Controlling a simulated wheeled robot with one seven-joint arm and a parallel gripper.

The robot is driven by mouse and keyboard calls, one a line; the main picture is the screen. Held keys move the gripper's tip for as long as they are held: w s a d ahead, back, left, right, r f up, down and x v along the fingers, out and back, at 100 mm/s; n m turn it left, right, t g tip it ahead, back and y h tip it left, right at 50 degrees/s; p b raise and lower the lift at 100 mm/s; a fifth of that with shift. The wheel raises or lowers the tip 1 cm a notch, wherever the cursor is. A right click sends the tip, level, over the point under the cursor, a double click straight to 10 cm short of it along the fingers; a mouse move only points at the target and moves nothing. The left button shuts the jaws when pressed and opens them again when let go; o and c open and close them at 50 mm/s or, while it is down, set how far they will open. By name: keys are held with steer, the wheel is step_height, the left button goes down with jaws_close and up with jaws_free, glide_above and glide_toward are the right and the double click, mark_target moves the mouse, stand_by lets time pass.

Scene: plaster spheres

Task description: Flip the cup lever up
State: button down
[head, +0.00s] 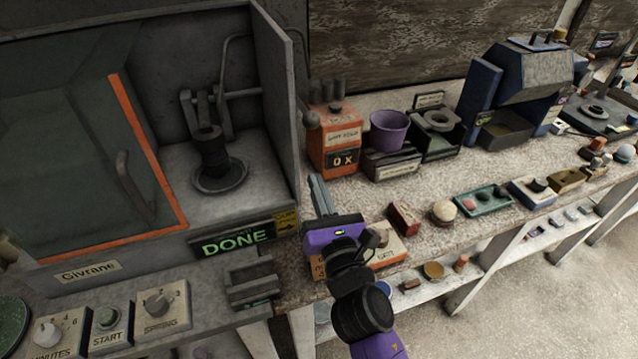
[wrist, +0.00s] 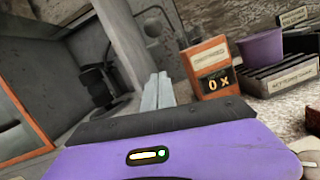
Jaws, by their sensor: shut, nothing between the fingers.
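My gripper (head: 315,180) is purple with grey fingers, closed together and empty. The fingers point up, in front of the grey machine's right side panel and left of the orange box. In the wrist view the closed fingertips (wrist: 159,76) show just left of that box. A grey round knob (head: 310,119) shows at the panel's outer edge, above the fingertips and apart from them in the picture; it looks like a lever end. A bent grey rod (head: 228,65) stands inside the open bay, above a dark cylindrical holder (head: 209,150). I cannot tell whether rod and knob are joined.
The orange box (head: 334,150) reads "0 X". A purple cup (head: 389,132) stands right of it. The side panel (head: 276,90) stands between bay and counter. Below the bay is a green "DONE" display (head: 234,240). Small items line the counter's front; the floor at right is clear.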

steer(key=w+r+p, duration=0.3)
steer(key=w+r, duration=0.2)
steer(key=w, duration=0.2)
steer(key=shift+a+r, duration=0.2)
steer(key=shift+a, duration=0.25)
steer(key=shift+r+p, duration=0.1)
steer(key=shift+p, duration=0.3)
